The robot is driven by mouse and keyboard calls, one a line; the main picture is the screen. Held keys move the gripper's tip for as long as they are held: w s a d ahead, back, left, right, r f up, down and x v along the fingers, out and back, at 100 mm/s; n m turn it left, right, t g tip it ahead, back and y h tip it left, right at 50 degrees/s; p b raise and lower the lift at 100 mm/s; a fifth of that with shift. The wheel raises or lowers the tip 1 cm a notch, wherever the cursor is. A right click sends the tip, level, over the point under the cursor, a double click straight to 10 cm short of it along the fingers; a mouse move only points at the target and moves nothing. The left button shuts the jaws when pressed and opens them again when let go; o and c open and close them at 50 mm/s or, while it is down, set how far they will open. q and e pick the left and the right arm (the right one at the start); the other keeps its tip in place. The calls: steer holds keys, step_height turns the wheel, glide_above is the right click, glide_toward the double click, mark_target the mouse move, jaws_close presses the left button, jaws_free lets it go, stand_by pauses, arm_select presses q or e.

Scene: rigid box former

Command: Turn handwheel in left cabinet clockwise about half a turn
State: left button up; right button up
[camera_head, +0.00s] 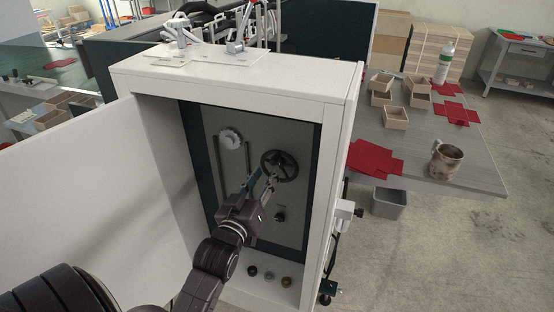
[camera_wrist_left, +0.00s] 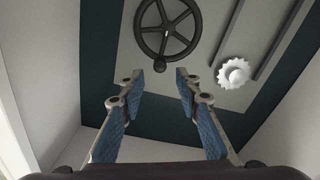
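The left cabinet (camera_head: 240,78) is white and stands open, its door (camera_head: 85,185) swung out to the left. Inside, on the grey back panel, is a dark spoked handwheel (camera_head: 279,166). It also shows at the top of the left wrist view (camera_wrist_left: 167,28), with a small round knob (camera_wrist_left: 159,65) at its lower rim. My left gripper (camera_head: 262,185) is inside the cabinet, just below and left of the wheel in the head view. In the left wrist view its two blue-padded fingers (camera_wrist_left: 160,84) are apart with nothing between them. My right gripper is not in view.
Several small round parts (camera_head: 269,275) sit on the cabinet floor. The cabinet side walls bound the arm. A table (camera_head: 470,165) with a mug (camera_head: 445,162) and wooden boxes stands at right.

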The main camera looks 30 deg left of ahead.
mark_target(272, 163)
arm_select(q)
steer(key=p+x, duration=0.1)
steer(key=x, duration=0.5)
steer(key=shift+w, duration=0.1)
steer(key=shift+c, duration=0.3)
jaws_close()
